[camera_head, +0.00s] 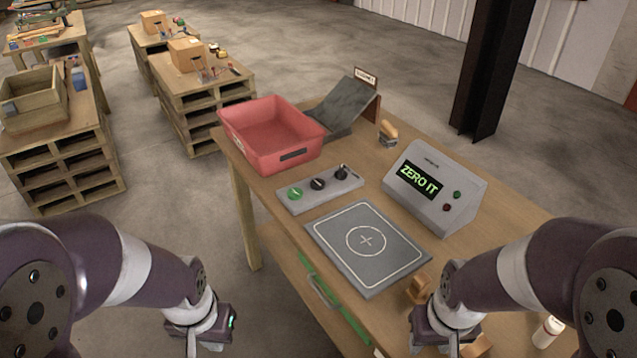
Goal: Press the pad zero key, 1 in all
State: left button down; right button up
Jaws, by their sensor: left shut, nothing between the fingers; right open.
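A grey key strip (319,188) lies on the table behind the pad. It carries a round green key (295,193), a black key (317,184) and a black knob or lever (341,173). Which of them is the pad zero key I cannot read. The flat grey pad (395,270) with a white circle and cross is empty. The console (433,187) shows "ZERO IT" in green. My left gripper (208,330) is shut and empty, off the table's left side, low in view. My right gripper (447,328) is open, near the table's front right, apart from the keys.
A red bin (271,135) stands behind the strip, with a dark sloped chute (347,105) beyond. A small wooden-handled object (388,132) is near the console. Wooden pieces (419,288) and a white bottle (548,331) lie near my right gripper. Space above the strip and pad is clear.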

aim_at(317, 184)
jog(key=i+j, duration=0.5)
jog(key=i, duration=0.15)
jog(key=i+j, duration=0.45)
jog(key=i, duration=0.15)
jog(key=z, duration=1.7)
